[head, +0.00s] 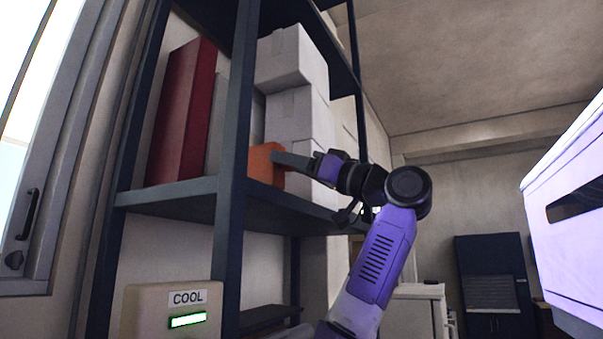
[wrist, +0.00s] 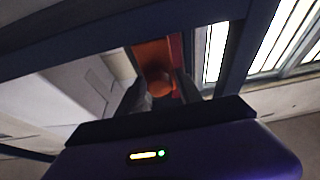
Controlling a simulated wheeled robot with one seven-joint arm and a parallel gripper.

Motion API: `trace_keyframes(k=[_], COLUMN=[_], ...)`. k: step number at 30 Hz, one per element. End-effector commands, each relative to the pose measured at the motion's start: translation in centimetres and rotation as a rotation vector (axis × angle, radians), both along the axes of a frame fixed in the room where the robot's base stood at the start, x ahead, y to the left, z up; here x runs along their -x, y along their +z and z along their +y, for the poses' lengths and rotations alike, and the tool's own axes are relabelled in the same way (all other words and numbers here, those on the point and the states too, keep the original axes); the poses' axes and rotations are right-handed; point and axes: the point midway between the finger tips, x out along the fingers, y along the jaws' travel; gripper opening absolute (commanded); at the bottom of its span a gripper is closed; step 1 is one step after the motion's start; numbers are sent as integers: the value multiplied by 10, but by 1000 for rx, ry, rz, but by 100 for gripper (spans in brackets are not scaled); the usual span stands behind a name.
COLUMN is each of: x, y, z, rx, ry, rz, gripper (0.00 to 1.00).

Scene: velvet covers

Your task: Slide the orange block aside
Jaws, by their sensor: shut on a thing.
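The orange block (head: 262,165) sits on the middle shelf (head: 180,197), just behind the front upright, which hides part of it. My gripper (head: 281,159) reaches in from the right, with its fingers at the block's right side. In the wrist view the orange block (wrist: 153,57) shows between the two dark fingers of my gripper (wrist: 162,88), with a rounded orange part close to the fingertips. My gripper is shut on the orange block. The exact contact is dark and hard to make out.
White boxes (head: 295,112) are stacked right behind and beside the block. A tall red binder (head: 182,112) stands on the shelf's left. The dark upright (head: 235,150) is close to my gripper. A panel marked COOL (head: 172,308) is below. Shelf space shows left of the upright.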

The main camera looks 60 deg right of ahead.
Motion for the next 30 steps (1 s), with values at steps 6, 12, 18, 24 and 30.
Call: trace_keyframes(k=[6, 12, 18, 24, 30], x=[0, 1, 0, 0, 0], y=[-2, 0, 1, 1, 1], z=[43, 65, 71, 72, 73], rx=[6, 3, 3, 4, 5], ry=[2, 2, 2, 5, 7], rz=[-3, -3, -2, -2, -2], gripper=[0, 0, 0, 0, 51])
